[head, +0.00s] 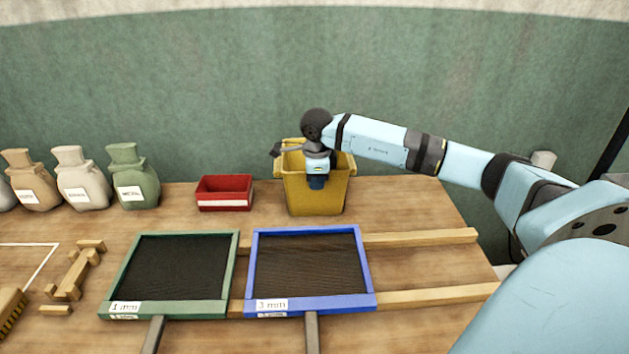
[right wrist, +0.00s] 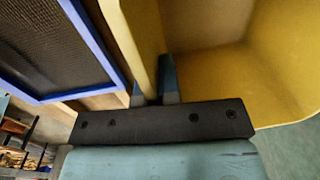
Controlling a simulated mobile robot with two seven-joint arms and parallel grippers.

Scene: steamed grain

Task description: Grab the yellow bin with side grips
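The yellow bin (head: 315,198) stands upright at the back of the table, with side grips at its rim. My right gripper (head: 317,183) points down at the bin's front wall. In the right wrist view, the bin's wall (right wrist: 134,35) passes between the two close-set fingers (right wrist: 153,92), one inside the bin and one outside. The fingers appear shut on this wall. The bin's inside looks empty where it shows. My left gripper is not in view.
A red tray (head: 225,193) stands left of the bin. A blue-framed sieve (head: 371,300) and a green-framed sieve (head: 110,295) lie in front, on wooden rails (head: 420,237). Several sacks (head: 133,178) stand at the back left. The table right of the bin is clear.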

